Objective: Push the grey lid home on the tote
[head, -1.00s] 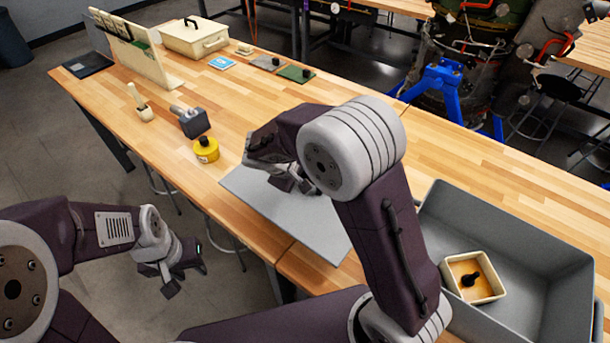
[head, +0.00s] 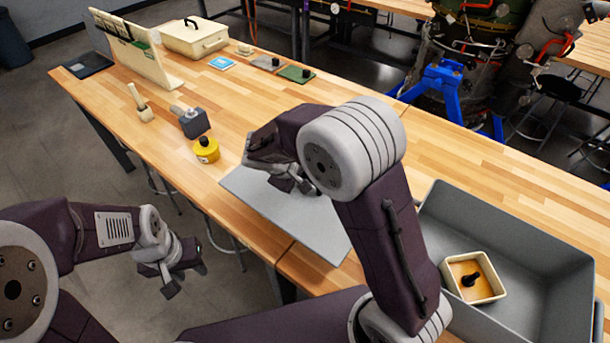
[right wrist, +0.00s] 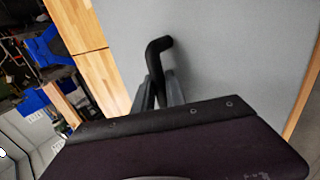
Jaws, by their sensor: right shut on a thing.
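The grey lid (head: 270,203) lies flat on the wooden bench, left of the grey tote (head: 545,255), and fills much of the right wrist view (right wrist: 240,60). My right gripper (head: 293,184) is low over the lid. In the right wrist view its fingers (right wrist: 158,98) are shut on the lid's black bent handle (right wrist: 157,50). My forearm covers part of the lid in the head view. The tote is open at the top. My left gripper (head: 168,280) hangs off the bench's front edge, away from the lid; its finger gap is unclear.
A cream box (head: 473,278) with a black knob sits inside the tote. A yellow pot (head: 206,150), a dark mallet (head: 190,121) and a wooden-handled brush (head: 140,103) stand left of the lid. A cream case (head: 194,37) is at the back. The bench behind the tote is clear.

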